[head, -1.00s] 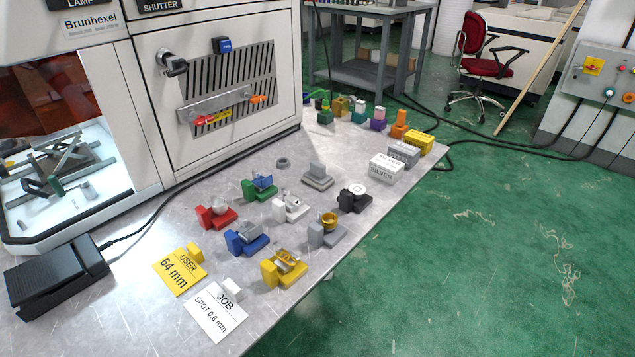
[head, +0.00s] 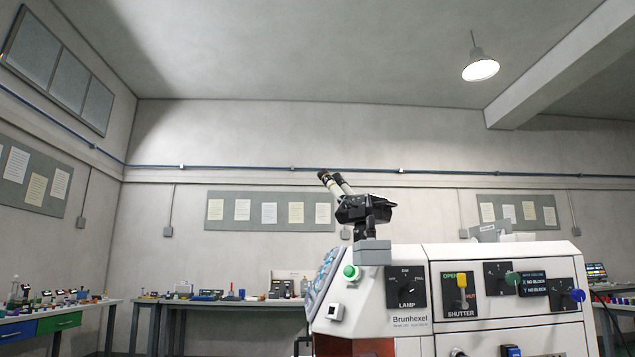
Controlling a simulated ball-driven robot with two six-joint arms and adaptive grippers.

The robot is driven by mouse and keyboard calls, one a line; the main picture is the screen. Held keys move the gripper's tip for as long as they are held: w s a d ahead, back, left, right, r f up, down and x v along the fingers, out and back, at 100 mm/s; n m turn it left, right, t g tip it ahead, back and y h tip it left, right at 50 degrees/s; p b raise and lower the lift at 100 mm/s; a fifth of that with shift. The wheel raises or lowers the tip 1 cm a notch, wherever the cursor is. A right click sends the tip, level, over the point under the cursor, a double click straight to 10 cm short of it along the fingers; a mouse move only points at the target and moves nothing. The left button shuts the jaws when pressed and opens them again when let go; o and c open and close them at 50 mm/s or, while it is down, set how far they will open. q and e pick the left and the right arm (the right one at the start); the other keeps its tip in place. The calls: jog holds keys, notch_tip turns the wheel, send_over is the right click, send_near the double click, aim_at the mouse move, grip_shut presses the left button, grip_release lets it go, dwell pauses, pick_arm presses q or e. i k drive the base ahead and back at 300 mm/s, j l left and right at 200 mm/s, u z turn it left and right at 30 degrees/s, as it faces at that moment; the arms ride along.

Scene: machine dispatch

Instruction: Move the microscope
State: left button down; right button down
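The microscope (head: 364,208) is a black binocular head with two pale eyepiece tubes tilted up to the left. It stands on a grey block (head: 372,252) on top of the white Brunhexel machine (head: 405,331), right of centre in the head view. Neither of my grippers shows in the head view.
The machine front carries a LAMP dial (head: 406,288), a yellow SHUTTER lever (head: 462,284), a green button (head: 351,272) and further knobs. Benches with small items (head: 240,301) stand along the back and left walls. A lamp (head: 480,69) hangs from the ceiling.

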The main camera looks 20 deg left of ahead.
aim_at(368, 204)
jog(key=k+z, duration=0.1)
jog(key=z, duration=0.4)
jog(key=k+z, duration=0.1)
jog(key=z, duration=0.35)
jog(key=l+z, duration=0.1)
jog(key=z, duration=0.4)
jog(key=j+z, duration=0.1)
jog(key=j, duration=0.45)
jog(key=k+j+z, duration=0.1)
jog(key=j, duration=0.45)
jog(key=j+z, duration=0.1)
jog(key=j, duration=0.45)
jog(key=k+j+z, duration=0.1)
jog(key=j, duration=0.4)
jog(key=k+j+z, duration=0.1)
jog(key=j, duration=0.4)
jog(key=k+j, duration=0.05)
